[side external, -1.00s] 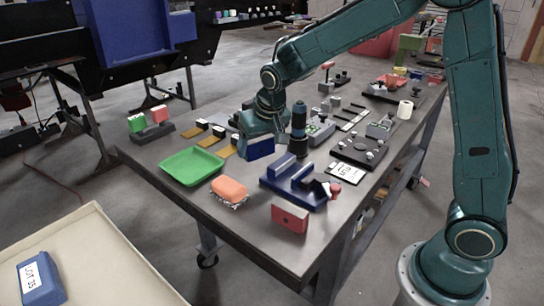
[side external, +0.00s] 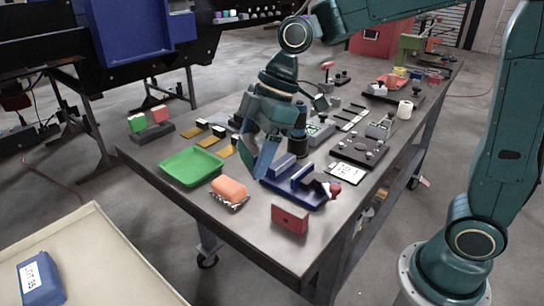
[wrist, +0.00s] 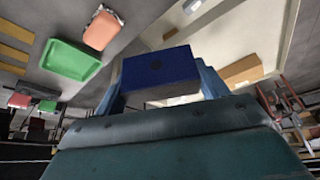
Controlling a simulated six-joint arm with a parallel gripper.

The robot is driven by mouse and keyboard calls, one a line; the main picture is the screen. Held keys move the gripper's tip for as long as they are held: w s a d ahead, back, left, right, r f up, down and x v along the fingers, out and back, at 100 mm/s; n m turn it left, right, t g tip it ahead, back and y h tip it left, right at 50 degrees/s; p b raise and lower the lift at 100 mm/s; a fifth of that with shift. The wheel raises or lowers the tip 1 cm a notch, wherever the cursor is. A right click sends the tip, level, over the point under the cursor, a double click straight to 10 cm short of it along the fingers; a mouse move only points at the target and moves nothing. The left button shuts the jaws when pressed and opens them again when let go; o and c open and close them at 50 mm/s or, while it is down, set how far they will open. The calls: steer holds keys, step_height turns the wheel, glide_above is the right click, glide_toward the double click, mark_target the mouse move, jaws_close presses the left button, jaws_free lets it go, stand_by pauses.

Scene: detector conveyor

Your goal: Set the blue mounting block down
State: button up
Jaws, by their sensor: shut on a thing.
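The blue mounting block (wrist: 158,68) shows in the wrist view as a dark blue rectangular block between the two fingers. My gripper (wrist: 160,85) is shut on it. In the side view my gripper (side external: 256,155) points downward over the table, behind the blue vise-like fixture (side external: 295,188) and to the right of the green tray (side external: 190,167). There, the block is largely hidden by the fingers, and its clearance above the table cannot be told.
An orange rounded item (side external: 229,188) and a red block (side external: 290,218) sit near the table's front edge. A dark cylinder (side external: 299,140) stands close by my gripper. A cream tray (side external: 110,265) at the lower left holds a blue labelled piece (side external: 40,280).

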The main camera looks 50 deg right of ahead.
steer(key=s+a+r+n+g, duration=0.1)
steer(key=s+r+n+g, duration=0.1)
steer(key=s+n, duration=0.3)
steer(key=shift+s+a+r+n+y, duration=0.3)
steer(key=shift+r+n, duration=0.45)
steer(key=shift+n, duration=0.05)
steer(key=shift+f, duration=0.1)
step_height(320, 180, down, 16)
steer(key=shift+r, duration=0.2)
steer(key=shift+f, duration=0.1)
steer(key=shift+f, duration=1.8)
steer(key=shift+f, duration=0.25)
steer(key=o, duration=1.2)
steer(key=shift+c, duration=0.2)
steer(key=shift+r, duration=0.1)
